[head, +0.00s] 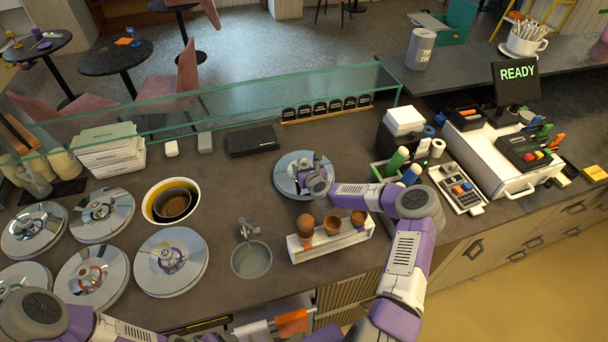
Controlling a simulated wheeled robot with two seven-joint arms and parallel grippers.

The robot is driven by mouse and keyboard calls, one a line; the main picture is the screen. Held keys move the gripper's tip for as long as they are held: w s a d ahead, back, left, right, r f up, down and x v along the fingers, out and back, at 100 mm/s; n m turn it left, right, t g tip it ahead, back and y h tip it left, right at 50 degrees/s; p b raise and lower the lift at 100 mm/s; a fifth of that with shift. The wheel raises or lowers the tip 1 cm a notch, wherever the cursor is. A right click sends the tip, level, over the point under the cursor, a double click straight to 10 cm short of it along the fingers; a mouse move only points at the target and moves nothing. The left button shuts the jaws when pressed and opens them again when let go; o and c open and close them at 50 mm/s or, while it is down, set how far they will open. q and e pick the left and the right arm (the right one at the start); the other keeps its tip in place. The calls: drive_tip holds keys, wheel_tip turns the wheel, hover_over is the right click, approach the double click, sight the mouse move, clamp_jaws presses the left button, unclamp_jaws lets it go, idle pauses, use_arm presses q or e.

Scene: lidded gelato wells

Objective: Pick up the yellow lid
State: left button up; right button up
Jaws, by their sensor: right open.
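A round silver lid (286,183) lies on the counter near the middle, with my right gripper (318,162) over its right part. My right gripper is open, close to the lid's middle; contact cannot be told. The gripper partly hides this lid's handle, and I cannot make out a yellow mark on it. Several similar silver lids sit over the wells at the left, including one with a purplish handle (171,260) and one with a reddish handle (91,277). No lid is clearly yellow. My left arm shows at the bottom left, but its gripper is out of view.
A small round sink (251,260) and a white holder with cones (335,243) stand in front of the lid. Bottles stand to its right. A glass screen (270,90) runs along the back.

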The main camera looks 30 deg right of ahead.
drive_tip(key=shift+c, duration=0.3)
drive_tip(key=shift+r, duration=0.1)
clamp_jaws()
